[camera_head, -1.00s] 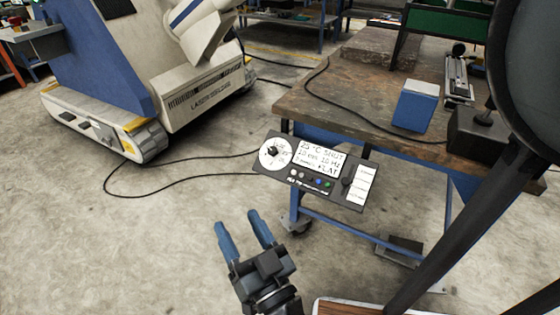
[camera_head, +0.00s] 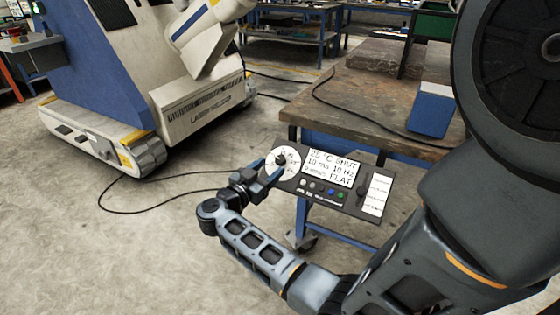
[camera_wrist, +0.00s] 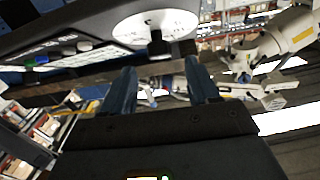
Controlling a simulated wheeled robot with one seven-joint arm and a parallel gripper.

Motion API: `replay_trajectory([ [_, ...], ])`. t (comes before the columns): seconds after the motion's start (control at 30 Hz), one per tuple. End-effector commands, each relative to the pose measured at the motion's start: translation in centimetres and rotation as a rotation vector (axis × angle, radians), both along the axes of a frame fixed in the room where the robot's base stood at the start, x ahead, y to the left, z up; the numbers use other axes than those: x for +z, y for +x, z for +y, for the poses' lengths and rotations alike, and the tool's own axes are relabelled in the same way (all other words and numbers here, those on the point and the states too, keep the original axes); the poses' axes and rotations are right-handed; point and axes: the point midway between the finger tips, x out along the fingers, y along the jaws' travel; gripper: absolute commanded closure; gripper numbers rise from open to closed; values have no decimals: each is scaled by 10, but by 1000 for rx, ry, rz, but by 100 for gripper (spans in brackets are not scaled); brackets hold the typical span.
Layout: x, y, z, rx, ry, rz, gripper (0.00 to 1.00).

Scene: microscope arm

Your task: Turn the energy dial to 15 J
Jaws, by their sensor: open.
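The control panel (camera_head: 329,189) is a dark tilted box with a screen, small coloured buttons and white labels on its right. The energy dial (camera_head: 283,164) is a white disc with a black knob on the panel's left end. In the wrist view the dial (camera_wrist: 155,27) and its knob (camera_wrist: 158,44) sit just beyond the fingertips. My gripper (camera_head: 268,173) is at the dial, its blue fingers partly hidden by my wrist. In the wrist view my gripper (camera_wrist: 160,72) is open with nothing between the fingers, and the knob is ahead of the gap. The dial's reading is too small to tell.
A worktable (camera_head: 370,100) stands behind the panel, with a blue box (camera_head: 431,108) on it. A large white and blue machine (camera_head: 150,80) stands at the left. A black cable (camera_head: 115,190) runs over the floor to the panel. My arm covers the lower right.

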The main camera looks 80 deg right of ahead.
Motion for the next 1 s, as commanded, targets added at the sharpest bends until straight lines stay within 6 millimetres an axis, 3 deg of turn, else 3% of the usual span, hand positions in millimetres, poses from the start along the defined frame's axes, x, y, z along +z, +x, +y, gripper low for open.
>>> replay_trajectory([
  [0.4,0,-24,-52,0,-2,-2,40],
  [0.77,0,-26,-57,3,-1,-3,40],
  [1.0,0,-25,-57,2,-1,-3,61],
])
